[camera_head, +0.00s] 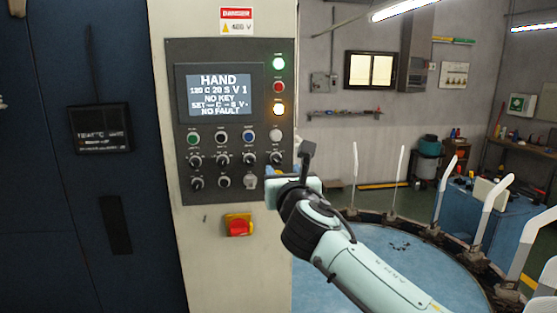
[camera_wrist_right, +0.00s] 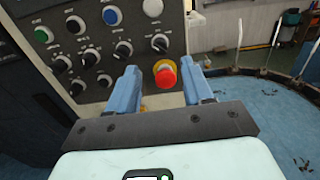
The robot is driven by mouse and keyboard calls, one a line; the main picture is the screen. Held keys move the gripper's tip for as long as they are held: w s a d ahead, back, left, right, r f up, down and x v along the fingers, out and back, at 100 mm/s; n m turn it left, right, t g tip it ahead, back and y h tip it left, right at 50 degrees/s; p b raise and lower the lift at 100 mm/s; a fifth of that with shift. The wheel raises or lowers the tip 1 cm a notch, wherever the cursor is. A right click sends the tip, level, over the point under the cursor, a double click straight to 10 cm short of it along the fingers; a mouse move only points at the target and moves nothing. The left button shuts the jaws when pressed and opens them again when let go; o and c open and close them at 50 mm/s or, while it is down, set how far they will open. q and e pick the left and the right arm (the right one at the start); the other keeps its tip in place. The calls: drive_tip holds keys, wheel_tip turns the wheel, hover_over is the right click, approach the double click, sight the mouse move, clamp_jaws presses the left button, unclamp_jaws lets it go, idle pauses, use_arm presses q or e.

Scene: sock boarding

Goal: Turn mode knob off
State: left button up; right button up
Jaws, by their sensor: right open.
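The grey control panel (camera_head: 173,110) carries two rows of black knobs; their labels are too small to read, so I cannot tell which is the mode knob. The upper row's right-end knob (camera_head: 276,158) also shows in the right wrist view (camera_wrist_right: 159,43). The display (camera_head: 219,93) reads HAND, NO KEY and NO FAULT. My right gripper (camera_head: 282,172) is at the panel's lower right corner. In the right wrist view its blue fingers (camera_wrist_right: 158,82) are open and empty, with a red button on a yellow collar (camera_wrist_right: 165,73) beyond the gap. Contact is unclear. My left gripper is out of view.
A round blue table (camera_head: 370,270) with upright white boards (camera_head: 447,185) stands at the right. A dark cabinet (camera_head: 60,220) is at the left.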

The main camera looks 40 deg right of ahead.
sight(278, 161)
drive_tip(key=p+x, duration=0.1)
drive_tip(key=x, duration=0.5)
drive_tip(key=shift+w+d+r, duration=0.1)
drive_tip(key=shift+w+r, duration=0.05)
drive_tip(key=shift+w, duration=0.1)
drive_tip(key=shift+w+d+p, duration=0.35)
drive_tip(key=shift+w, duration=0.25)
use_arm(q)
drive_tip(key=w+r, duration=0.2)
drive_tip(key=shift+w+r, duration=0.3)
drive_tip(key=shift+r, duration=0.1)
use_arm(e)
drive_tip(key=shift+s, duration=0.1)
drive_tip(key=shift+c, duration=0.9)
clamp_jaws()
